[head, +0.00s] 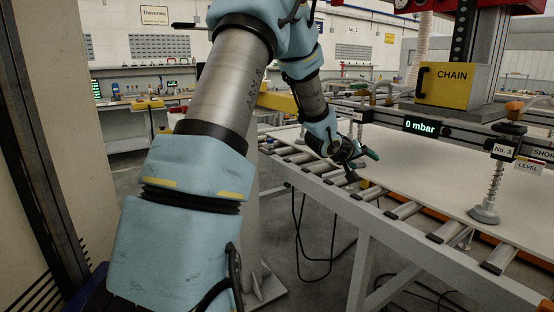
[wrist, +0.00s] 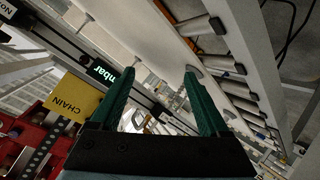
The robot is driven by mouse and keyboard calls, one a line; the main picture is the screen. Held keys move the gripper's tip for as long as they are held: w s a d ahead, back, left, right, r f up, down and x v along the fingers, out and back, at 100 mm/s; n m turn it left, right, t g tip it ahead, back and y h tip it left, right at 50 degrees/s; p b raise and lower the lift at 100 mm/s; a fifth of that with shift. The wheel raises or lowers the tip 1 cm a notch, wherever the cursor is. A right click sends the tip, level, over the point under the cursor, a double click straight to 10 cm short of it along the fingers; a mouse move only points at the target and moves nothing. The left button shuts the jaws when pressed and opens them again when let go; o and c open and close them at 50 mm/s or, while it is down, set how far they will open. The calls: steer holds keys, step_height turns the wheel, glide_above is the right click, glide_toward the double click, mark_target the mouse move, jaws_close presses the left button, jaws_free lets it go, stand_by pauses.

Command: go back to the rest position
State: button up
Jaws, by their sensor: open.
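My gripper (head: 361,166) is at the end of my light blue and grey arm, near the left edge of the roller conveyor (head: 403,211) in the head view. In the wrist view my gripper (wrist: 159,85) shows two green fingers spread apart, with nothing between them. A white panel (head: 430,180) lies on the rollers beside the gripper. I cannot tell whether the gripper touches the conveyor frame.
A gantry beam with a "0 mbar" display (head: 422,125) and a yellow CHAIN box (head: 443,84) hangs over the panel. A suction cup (head: 484,213) hangs at the right. Dark cables (head: 300,235) dangle under the conveyor. A workbench (head: 130,143) stands at the back left.

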steer(key=s+a+f+n+g+y, duration=0.15)
steer(key=s+a+y, duration=0.3)
steer(key=a, duration=0.75)
steer(key=s+a+f+m+y, duration=0.1)
steer(key=s+a+f+y, duration=0.3)
steer(key=a, duration=0.7)
steer(key=s+a+g, duration=0.2)
steer(key=s+a, duration=0.2)
steer(key=s, duration=0.5)
steer(key=s+a+g, duration=0.3)
steer(key=s+a, duration=0.2)
steer(key=s, duration=0.4)
steer(key=shift+a+r+y, duration=0.2)
steer(key=shift+a+y, duration=0.1)
steer(key=shift+y, duration=0.05)
steer(key=shift+n, duration=0.25)
